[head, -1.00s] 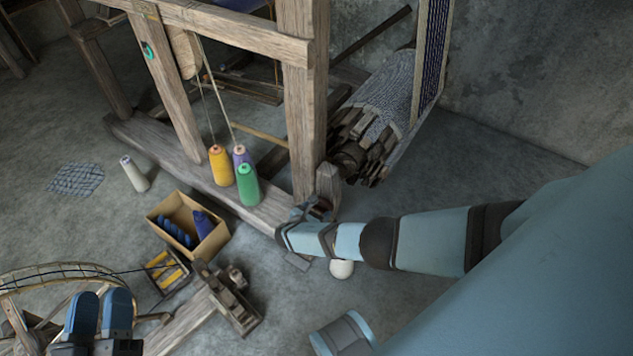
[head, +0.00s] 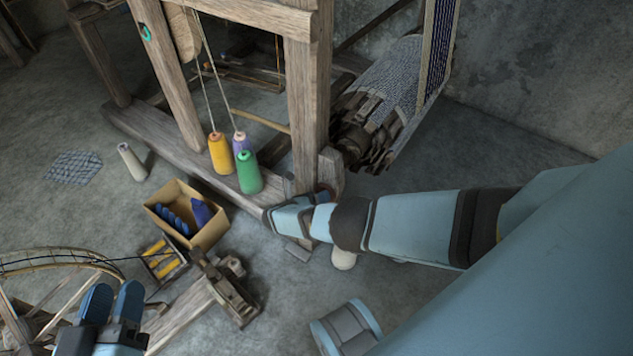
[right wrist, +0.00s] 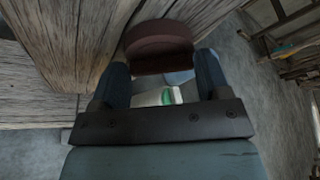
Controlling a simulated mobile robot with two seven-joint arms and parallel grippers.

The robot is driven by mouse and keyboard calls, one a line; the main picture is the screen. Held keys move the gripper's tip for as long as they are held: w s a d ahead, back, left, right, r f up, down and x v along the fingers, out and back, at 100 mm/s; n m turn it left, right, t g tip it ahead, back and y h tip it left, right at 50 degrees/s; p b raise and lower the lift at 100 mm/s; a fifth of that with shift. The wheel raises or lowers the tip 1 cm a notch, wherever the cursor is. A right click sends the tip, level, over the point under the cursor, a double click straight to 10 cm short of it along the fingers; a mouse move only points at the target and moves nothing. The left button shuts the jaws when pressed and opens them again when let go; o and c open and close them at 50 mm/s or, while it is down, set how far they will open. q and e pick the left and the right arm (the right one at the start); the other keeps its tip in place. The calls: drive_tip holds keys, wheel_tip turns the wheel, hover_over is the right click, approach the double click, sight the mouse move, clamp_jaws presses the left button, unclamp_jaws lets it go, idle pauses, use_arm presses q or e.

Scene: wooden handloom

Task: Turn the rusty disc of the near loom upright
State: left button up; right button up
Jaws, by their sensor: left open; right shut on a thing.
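The rusty disc (right wrist: 160,42) is dark reddish-brown with a rounded edge, set against the loom's wooden timber in the right wrist view. My right gripper (right wrist: 163,66) is shut on it, one blue finger at each side. I cannot tell the disc's exact angle. The near loom (head: 305,110) stands upright in the head view. My right arm reaches its post foot there; the wrist hides the disc and most of the gripper. My left gripper (head: 113,296) is open and empty at lower left, its two blue fingers slightly apart, away from the loom.
Yellow (head: 220,155), purple and green (head: 249,175) thread cones stand on the loom's base beam. A cardboard box (head: 209,236) with blue spools sits on the floor nearby. A spinning wheel (head: 60,262) is beside my left gripper.

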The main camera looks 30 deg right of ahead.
use_arm(q)
drive_tip(key=shift+f+b, duration=0.35)
drive_tip(key=shift+f, duration=0.25)
use_arm(e)
drive_tip(key=shift+a+n, duration=0.1)
drive_tip(key=shift+n, duration=0.3)
drive_tip(key=shift+w+f+n+g+h+b, duration=0.15)
drive_tip(key=shift+f+n+g+h+b, duration=0.35)
drive_tip(key=shift+n+b, duration=0.55)
drive_tip(key=n+h+b, duration=0.1)
drive_tip(key=n+b, duration=0.2)
drive_tip(key=shift+g+h+b, duration=0.3)
drive_tip(key=shift+g, duration=0.1)
use_arm(q)
drive_tip(key=shift+w+a+f+m+t+h+b, duration=0.2)
drive_tip(key=shift+w+a+f+m+b, duration=0.2)
drive_tip(key=shift+w+m, duration=0.45)
drive_tip(key=shift+w+a+f+m+t+h+b, duration=0.25)
drive_tip(key=shift+w+a+f+m, duration=0.15)
drive_tip(key=shift+m, duration=0.75)
use_arm(e)
drive_tip(key=shift+n+h, duration=0.4)
drive_tip(key=shift+n, duration=0.55)
use_arm(q)
drive_tip(key=shift+w+r, duration=0.15)
drive_tip(key=shift+r, duration=0.05)
